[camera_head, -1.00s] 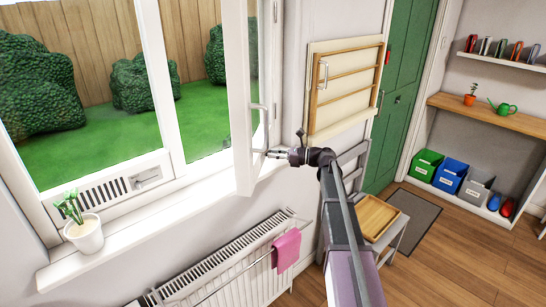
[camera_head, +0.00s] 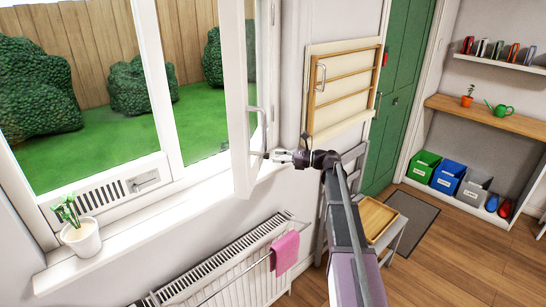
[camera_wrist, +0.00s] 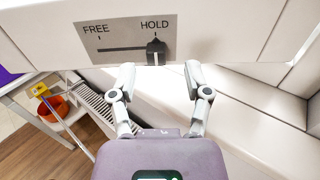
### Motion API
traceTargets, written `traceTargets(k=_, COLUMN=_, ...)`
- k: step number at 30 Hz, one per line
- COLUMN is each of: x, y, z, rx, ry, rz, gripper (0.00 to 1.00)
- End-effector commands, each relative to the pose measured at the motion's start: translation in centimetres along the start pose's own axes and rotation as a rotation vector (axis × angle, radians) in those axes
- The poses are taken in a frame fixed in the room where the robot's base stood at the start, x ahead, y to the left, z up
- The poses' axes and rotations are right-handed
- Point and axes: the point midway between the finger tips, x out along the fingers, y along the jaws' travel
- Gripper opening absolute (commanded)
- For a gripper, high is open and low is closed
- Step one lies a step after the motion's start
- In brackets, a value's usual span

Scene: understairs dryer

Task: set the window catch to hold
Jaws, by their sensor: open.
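The window catch plate (camera_wrist: 125,38) is grey, marked FREE at left and HOLD at right, with a dark slot. Its dark slider knob with a pale tip (camera_wrist: 156,50) is at the right end of the slot, under the HOLD mark. In the wrist view my gripper (camera_wrist: 160,74) is open and empty, its fingers either side of and just short of the knob. In the head view my gripper (camera_head: 279,157) is beside the lower part of the open white window sash (camera_head: 237,100). I cannot make out the marked plate there.
A curved handle (camera_head: 257,130) stands out from the sash close to my gripper. A wall-mounted drying rack (camera_head: 345,88) is right of it. A radiator (camera_head: 225,265) with a pink towel (camera_head: 285,252) is below. A potted plant (camera_head: 82,236) stands on the sill at left.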

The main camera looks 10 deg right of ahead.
Motion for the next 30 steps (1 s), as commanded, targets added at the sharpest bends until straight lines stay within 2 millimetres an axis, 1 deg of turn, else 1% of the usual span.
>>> traceTargets(k=1, x=-0.8, y=0.0, z=0.0, rx=0.000, ry=0.000, rz=-0.002, gripper=0.63)
traceTargets(k=12, x=-6.7, y=0.0, z=0.0, rx=0.000, ry=0.000, rz=-0.004, gripper=0.63)
traceTargets(k=16, x=-8.3, y=0.0, z=0.0, rx=0.000, ry=-0.001, rz=-0.003, gripper=0.63)
traceTargets(k=21, x=-9.4, y=0.0, z=0.0, rx=0.000, ry=-0.001, rz=-0.001, gripper=0.63)
traceTargets(k=30, x=-9.7, y=0.0, z=0.0, rx=0.000, ry=-0.001, rz=-0.001, gripper=0.63)
